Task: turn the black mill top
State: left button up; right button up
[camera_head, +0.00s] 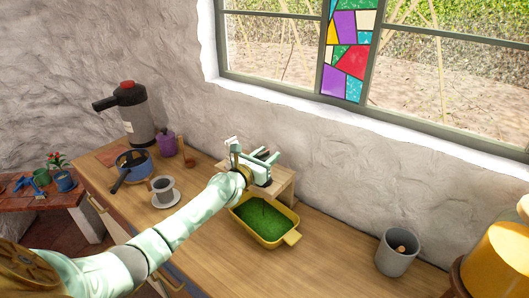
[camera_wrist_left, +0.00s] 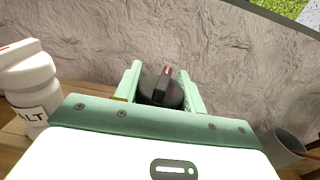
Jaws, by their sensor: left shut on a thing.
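The black mill top (camera_wrist_left: 160,97) shows in the left wrist view as a round dark knob with a raised bar and a red mark. My left gripper (camera_wrist_left: 161,86) is shut on it, with one pale green finger on each side. In the head view my left gripper (camera_head: 257,160) is above a small wooden stand (camera_head: 285,188) by the wall, and I cannot make out the mill there. The mill's body is hidden. My right gripper is not in view.
A white salt shaker (camera_wrist_left: 27,88) stands left of the gripper in the wrist view. A yellow dish (camera_head: 291,238) with green filling sits in front of the stand. A grey pot (camera_head: 396,256) stands right. A blue pan (camera_head: 133,163) and cup (camera_head: 162,186) are left.

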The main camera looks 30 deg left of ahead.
pick_arm(q)
jog(key=shift+f+m+h, duration=0.15)
jog(key=shift+m+h, duration=0.35)
jog(key=shift+h, duration=0.3)
jog(key=m+g+h+b, duration=0.2)
jog(key=m+h+b, duration=0.1)
jog(key=h+b, duration=0.1)
jog(key=m+g+h+b, duration=0.2)
jog(key=m+h+b, duration=0.1)
jog(key=b, duration=0.3)
jog(key=d+m+g+h+b, duration=0.1)
jog(key=m+g+h+b, duration=0.2)
jog(key=h+b, duration=0.1)
jog(key=shift+s+f+h+b, duration=0.15)
jog(key=shift+f+h+b, duration=0.2)
jog(key=shift+b, duration=0.5)
jog(key=shift+s+d+r+m+g+h+b, duration=0.15)
jog(key=shift+r+m+g+h+b, duration=0.3)
jog(key=shift+m+g+h+b, duration=0.45)
jog(key=shift+y, duration=0.25)
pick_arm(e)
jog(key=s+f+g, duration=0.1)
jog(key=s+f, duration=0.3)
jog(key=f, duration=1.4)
pick_arm(q)
jog(key=shift+r, duration=0.1)
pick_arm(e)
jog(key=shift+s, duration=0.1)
pick_arm(q)
jog(key=o, duration=1)
